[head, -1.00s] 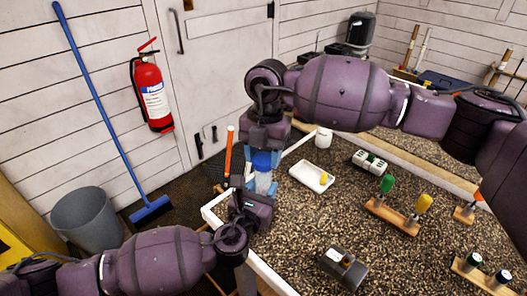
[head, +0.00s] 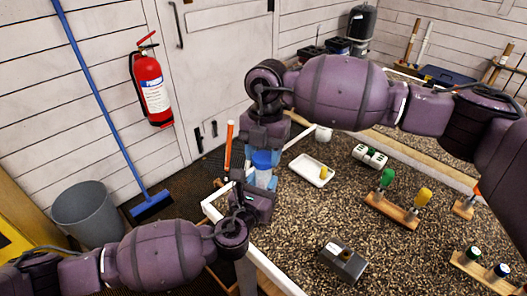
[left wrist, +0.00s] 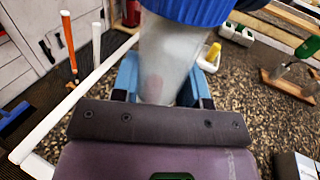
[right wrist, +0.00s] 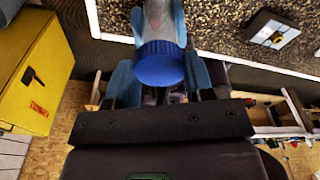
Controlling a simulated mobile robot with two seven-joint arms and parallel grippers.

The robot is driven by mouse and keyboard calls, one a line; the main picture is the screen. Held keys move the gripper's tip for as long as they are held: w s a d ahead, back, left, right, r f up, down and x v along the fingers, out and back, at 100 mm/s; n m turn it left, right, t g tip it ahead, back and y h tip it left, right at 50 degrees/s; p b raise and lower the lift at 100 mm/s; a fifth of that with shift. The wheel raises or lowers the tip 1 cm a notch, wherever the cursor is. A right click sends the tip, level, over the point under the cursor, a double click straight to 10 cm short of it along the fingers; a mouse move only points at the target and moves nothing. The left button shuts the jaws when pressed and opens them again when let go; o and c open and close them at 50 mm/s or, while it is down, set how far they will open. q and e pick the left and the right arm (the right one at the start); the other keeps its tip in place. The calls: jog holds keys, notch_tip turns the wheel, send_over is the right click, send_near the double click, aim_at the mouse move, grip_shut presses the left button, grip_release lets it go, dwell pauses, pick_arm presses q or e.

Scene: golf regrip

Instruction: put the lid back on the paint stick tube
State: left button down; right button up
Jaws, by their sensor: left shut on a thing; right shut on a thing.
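The paint stick tube (left wrist: 165,65) is translucent and pale, held upright by my left gripper (left wrist: 163,88), which is shut around its body. It also shows in the head view (head: 263,179). The blue lid (right wrist: 158,66) is at the tube's top end and looks in line with it and touching it. My right gripper (right wrist: 158,78) is shut on the lid from above, with one light blue finger on each side. The lid also shows in the left wrist view (left wrist: 190,8). Whether the lid is fully seated cannot be told.
The gravel-textured table (head: 300,225) has a white edge frame. A white tray (head: 306,172) with a yellow item, a green-and-white box (head: 369,156), wooden racks of coloured-handled items (head: 392,212) and a grey block (head: 343,262) stand right of the grippers. An orange stick (head: 229,140) stands at left.

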jog(key=shift+f, duration=0.4)
jog(key=m, duration=0.6)
jog(key=shift+d+m+t+y, duration=0.1)
jog(key=shift+m+t+y, duration=0.2)
jog(key=shift+m, duration=0.1)
jog(key=m, duration=0.5)
jog(key=shift+t, duration=0.3)
jog(key=m, duration=0.2)
jog(key=shift+s+f+m, duration=0.1)
jog(key=shift+s+m, duration=0.05)
jog(key=shift+m, duration=1.05)
jog(key=o, duration=0.9)
